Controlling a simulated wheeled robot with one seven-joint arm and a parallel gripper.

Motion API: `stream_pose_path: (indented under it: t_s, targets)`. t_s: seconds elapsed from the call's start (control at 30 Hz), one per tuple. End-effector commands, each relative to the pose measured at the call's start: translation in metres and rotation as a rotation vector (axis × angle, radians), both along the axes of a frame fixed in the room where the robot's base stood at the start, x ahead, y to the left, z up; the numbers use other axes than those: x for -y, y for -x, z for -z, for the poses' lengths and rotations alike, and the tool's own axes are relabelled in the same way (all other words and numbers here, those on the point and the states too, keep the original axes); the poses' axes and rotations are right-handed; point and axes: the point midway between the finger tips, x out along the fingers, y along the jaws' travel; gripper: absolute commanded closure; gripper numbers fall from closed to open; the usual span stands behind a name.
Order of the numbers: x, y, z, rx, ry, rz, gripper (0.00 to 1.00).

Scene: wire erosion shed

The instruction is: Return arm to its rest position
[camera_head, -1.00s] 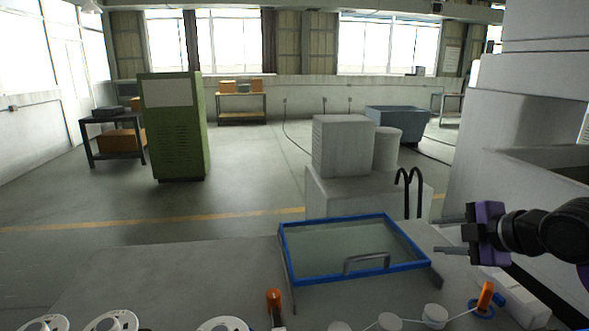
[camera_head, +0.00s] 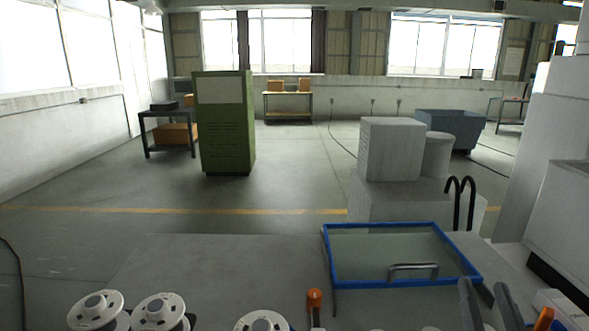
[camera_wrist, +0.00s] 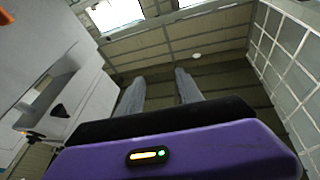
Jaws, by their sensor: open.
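My gripper (camera_wrist: 160,90) shows in the wrist view with its two grey fingers apart and nothing between them. Its purple body fills the bottom of that view, and the fingers point up toward the wall and ceiling. In the head view, the fingertips of my gripper (camera_head: 485,303) show at the lower right edge, in front of the blue-framed glass panel's right corner. The rest of the arm is out of that view.
A blue-framed glass panel (camera_head: 350,283) with a grey handle lies on the grey bench (camera_head: 220,265). White spools (camera_head: 95,308) and an orange-topped lever (camera_head: 314,300) line the near edge. A green cabinet (camera_head: 226,140) stands on open floor. A pale machine (camera_head: 570,210) stands at right.

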Motion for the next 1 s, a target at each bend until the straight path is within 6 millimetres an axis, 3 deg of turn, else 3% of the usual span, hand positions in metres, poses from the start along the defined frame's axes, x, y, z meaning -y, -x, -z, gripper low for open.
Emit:
stream_pose_path:
  t_s: [0.1, 0.43, 1.0]
  targets:
    - [-0.012, 0.037, 0.029, -0.009, -0.077, 0.024, 0.57]
    - [-0.04, 0.138, 0.085, -0.09, -0.147, 0.053, 0.57]
    - [-0.082, 0.312, 0.165, -0.518, 0.024, -0.114, 0.57]
